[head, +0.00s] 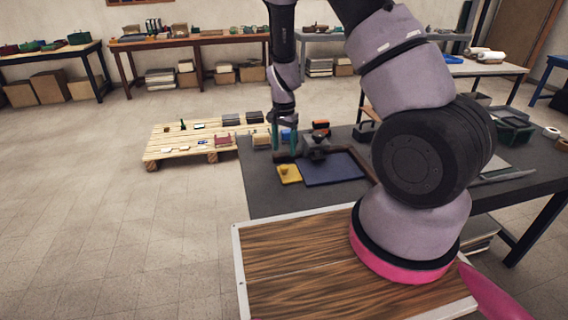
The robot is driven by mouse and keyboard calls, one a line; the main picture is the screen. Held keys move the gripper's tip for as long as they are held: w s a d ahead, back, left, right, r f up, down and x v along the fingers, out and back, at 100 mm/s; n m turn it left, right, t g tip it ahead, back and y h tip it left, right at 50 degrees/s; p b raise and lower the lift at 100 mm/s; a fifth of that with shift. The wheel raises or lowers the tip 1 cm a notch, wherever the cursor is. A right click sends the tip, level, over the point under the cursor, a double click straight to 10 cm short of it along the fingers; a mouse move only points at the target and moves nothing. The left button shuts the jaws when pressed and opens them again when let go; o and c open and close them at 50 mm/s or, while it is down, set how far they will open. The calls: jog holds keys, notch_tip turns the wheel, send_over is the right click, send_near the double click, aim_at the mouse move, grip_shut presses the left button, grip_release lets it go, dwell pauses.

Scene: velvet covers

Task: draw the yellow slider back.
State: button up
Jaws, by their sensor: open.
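The yellow slider (289,174) is a small flat yellow piece with a raised knob. It lies on the dark table at the left edge of a dark blue panel (333,169). My gripper (284,149) points down behind the slider in the head view, its teal fingers apart with no object visible between them. It looks apart from the slider, but its exact height and distance are hard to tell. My arm hides part of the table on the right.
A dark fixture (316,148) stands behind the blue panel, close to the gripper's right. An orange-and-black item (321,128) and a tan block (262,141) are near the back of the table (262,190). The table's front left is clear. A loaded pallet (180,153) lies beyond.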

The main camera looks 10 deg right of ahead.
aim_at(284, 166)
notch_tip(284, 166, down, 7)
jog(key=shift+r, duration=0.1)
dwell(0.3)
grip_shut()
dwell(1.3)
